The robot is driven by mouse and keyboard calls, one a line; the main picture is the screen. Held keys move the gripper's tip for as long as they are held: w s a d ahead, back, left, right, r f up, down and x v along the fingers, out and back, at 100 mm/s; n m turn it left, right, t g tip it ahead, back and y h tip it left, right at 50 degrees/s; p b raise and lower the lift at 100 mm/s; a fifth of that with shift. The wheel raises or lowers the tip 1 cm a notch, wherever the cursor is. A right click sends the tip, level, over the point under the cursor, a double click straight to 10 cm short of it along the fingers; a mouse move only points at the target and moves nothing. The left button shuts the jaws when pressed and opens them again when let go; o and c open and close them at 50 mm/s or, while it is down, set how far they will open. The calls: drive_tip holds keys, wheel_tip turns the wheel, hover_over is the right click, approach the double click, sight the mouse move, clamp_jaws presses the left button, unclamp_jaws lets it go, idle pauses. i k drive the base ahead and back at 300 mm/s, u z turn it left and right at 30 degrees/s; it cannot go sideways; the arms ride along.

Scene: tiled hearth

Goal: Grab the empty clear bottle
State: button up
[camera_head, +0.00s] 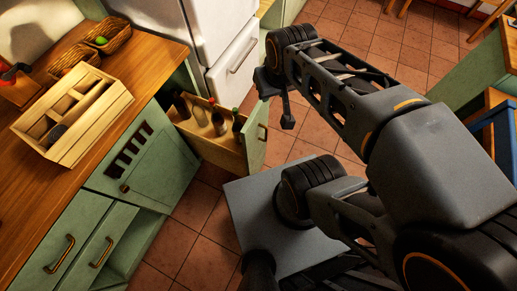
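Several bottles stand upright in a pulled-out drawer (213,150) of the green cabinet. A dark bottle (182,106) is at the left and a dark bottle (237,121) with a coloured top is at the right. Two paler bottles, one (200,115) left of the other (218,124), stand between them. I cannot tell for sure which is clear and empty. My gripper (275,101) hangs to the right of the drawer, apart from the bottles. It is small and dark here, and its finger opening is not clear. Nothing shows in it.
The wooden counter (30,185) at the left holds a wooden divided box (72,150) and baskets (103,36). A white fridge (236,60) stands behind the drawer. Tiled floor (200,215) is open around the drawer. A green cabinet (462,75) stands at the right.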

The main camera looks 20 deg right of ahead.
sight(198, 111)
drive_tip(key=u, duration=0.3)
drive_tip(key=k, duration=0.45)
drive_tip(key=u, duration=1.35)
drive_tip(key=i, duration=0.7)
drive_tip(key=u, duration=0.45)
